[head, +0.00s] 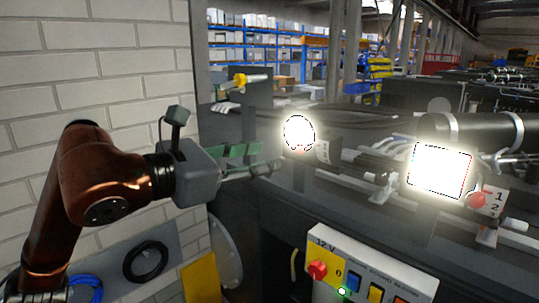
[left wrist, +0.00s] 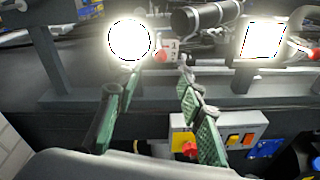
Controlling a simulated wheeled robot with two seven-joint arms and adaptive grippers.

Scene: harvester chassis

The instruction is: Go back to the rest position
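My left gripper (head: 262,158) reaches in from the left on its copper-coloured arm, in front of the dark chassis (head: 280,205). Its green fingers stand apart in the left wrist view (left wrist: 160,75), with nothing between them. In the head view the fingers point right, just left of and below a glowing round lamp (head: 299,133). I cannot tell whether a fingertip touches anything. My right gripper is in neither view.
A lit rectangular lamp (head: 439,170) sits on the chassis at right, near a red knob (head: 477,199) marked 1 and 2. A 12 V switch box (head: 345,250) stands below, with a green light on. A white brick wall (head: 95,65) is close on the left.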

